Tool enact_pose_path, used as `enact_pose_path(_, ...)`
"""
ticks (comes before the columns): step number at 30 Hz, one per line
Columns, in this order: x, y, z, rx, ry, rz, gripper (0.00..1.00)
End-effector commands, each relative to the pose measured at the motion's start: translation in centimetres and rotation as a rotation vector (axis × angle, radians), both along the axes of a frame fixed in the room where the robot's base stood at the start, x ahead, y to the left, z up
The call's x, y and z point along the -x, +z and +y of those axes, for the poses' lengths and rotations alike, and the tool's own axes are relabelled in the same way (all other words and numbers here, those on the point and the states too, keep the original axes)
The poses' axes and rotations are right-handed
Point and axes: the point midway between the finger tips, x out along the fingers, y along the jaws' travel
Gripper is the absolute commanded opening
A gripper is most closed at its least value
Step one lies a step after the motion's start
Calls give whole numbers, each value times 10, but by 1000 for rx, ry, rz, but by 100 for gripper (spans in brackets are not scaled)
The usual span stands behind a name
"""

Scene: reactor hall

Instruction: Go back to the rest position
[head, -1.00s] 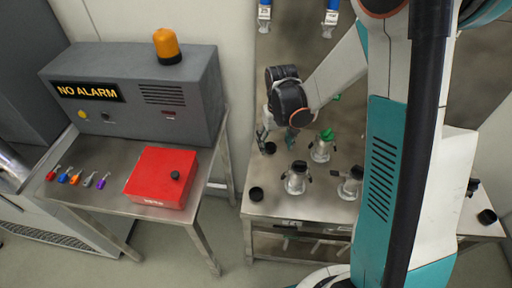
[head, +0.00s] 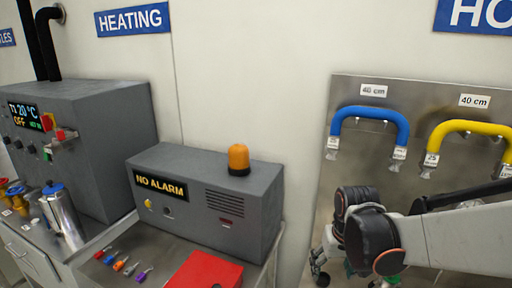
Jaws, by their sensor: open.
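My gripper (head: 320,270) shows at the lower right of the head view, pointing down, with its dark wrist (head: 362,225) above it and my pale arm reaching in from the right edge. It is open, and I see nothing held in it. It is in front of the steel panel with the hoses. The lower part of the gripper is close to the frame's bottom edge and partly hidden by the wrist.
A blue hose (head: 371,113) and a yellow hose (head: 470,127) hang on the steel panel (head: 345,90). The grey alarm box (head: 205,195) reads NO ALARM. A red box (head: 205,272) and several small coloured items (head: 121,264) lie before it. A heating cabinet (head: 90,130) stands left.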

Motion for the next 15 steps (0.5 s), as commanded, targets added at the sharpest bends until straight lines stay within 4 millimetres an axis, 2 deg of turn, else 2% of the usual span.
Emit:
enact_pose_path(6,33,27,0,0,0,-102,66)
enact_pose_path(15,79,47,0,0,0,-241,66)
